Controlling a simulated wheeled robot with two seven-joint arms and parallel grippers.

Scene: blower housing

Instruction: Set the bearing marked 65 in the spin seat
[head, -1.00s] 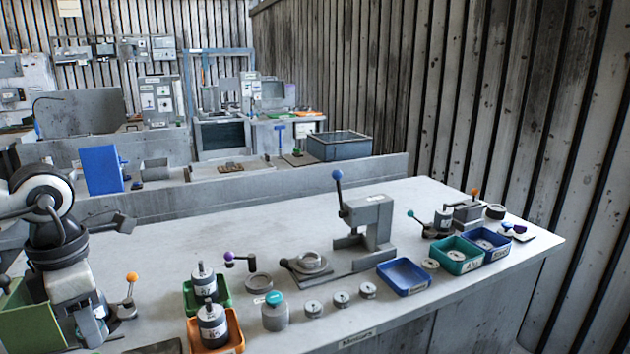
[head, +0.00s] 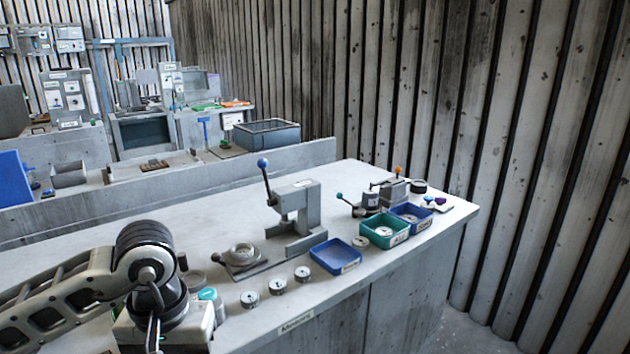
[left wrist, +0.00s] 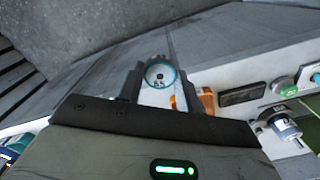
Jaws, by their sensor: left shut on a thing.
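In the left wrist view a round part with a teal rim and a pale face (left wrist: 160,75) sits between my left gripper's (left wrist: 160,84) two dark fingers. The gripper is shut on it, and its face mark looks like 65. A round seat on a grey plate (head: 243,256) lies beside the lever press (head: 300,215). A fixture with a dark cylinder (head: 370,200) stands farther right. I cannot tell which is the spin seat. My right gripper is out of view.
Small metal discs (head: 278,286) stand along the front of the bench. Blue (head: 335,257), teal (head: 385,231) and darker blue (head: 411,216) trays sit to their right. The bench top behind the press is clear.

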